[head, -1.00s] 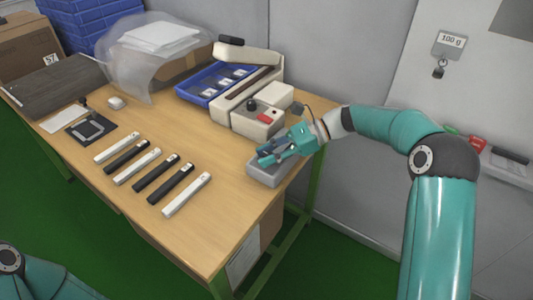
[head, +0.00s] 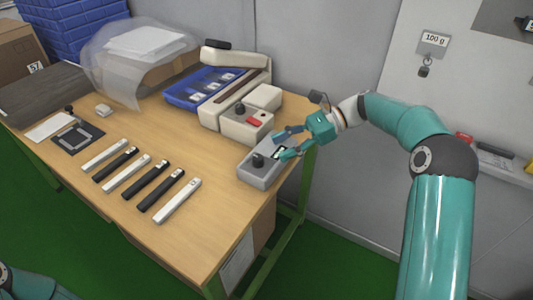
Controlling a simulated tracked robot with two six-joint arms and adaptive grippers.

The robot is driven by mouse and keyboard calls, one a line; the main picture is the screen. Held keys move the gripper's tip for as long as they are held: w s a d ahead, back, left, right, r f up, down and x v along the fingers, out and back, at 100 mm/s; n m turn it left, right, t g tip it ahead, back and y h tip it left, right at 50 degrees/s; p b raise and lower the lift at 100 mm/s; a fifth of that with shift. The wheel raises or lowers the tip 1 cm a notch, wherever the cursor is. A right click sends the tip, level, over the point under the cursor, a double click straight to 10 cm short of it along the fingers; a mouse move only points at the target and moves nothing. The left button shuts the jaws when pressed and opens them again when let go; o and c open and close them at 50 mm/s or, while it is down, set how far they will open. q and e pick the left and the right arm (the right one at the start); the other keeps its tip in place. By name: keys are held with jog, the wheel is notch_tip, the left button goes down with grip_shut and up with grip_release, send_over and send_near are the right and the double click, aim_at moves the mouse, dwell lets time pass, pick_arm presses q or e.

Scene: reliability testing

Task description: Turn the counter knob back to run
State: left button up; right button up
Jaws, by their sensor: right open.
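The counter is a grey box (head: 262,178) at the right edge of the wooden table, with a black knob (head: 258,159) on its top and a small dark display (head: 279,152) behind the knob. The knob's setting is too small to read. My right gripper (head: 282,144) is open and empty, over the far right end of the box, with its fingers pointing left. The knob stands clear of the fingers, in front of them and to the left. My left gripper is out of view; only a piece of my left arm shows at the bottom left.
Several black and white bars (head: 140,174) lie in a row to the left. Bare tabletop lies between bars and counter.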

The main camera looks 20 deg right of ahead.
jog(key=shift+v, duration=2.25)
